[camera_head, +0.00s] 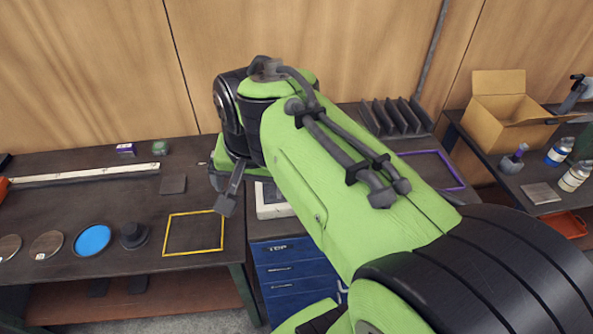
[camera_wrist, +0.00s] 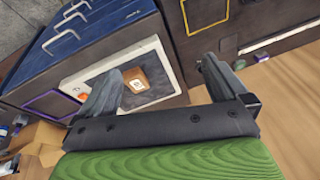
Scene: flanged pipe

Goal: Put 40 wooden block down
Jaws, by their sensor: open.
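The wooden block (camera_wrist: 135,80), small and brown with a pale mark on its top, lies on the dark plate of a white-framed flat device (camera_wrist: 160,88) in the wrist view. My gripper (camera_wrist: 160,66) is open, its two dark fingers spread apart and empty. In the picture the block shows between the fingers, closer to the left one, and apart from both. In the head view one finger of my gripper shows beside the white device (camera_head: 268,211). My arm hides most of the device and the block there.
A blue drawer cabinet (camera_head: 290,268) is under the device. The left table holds a yellow frame (camera_head: 193,233), a blue disc (camera_head: 92,240) and several round pieces. A purple frame (camera_head: 458,172) lies to the right. An open cardboard box (camera_head: 505,125) stands at the far right.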

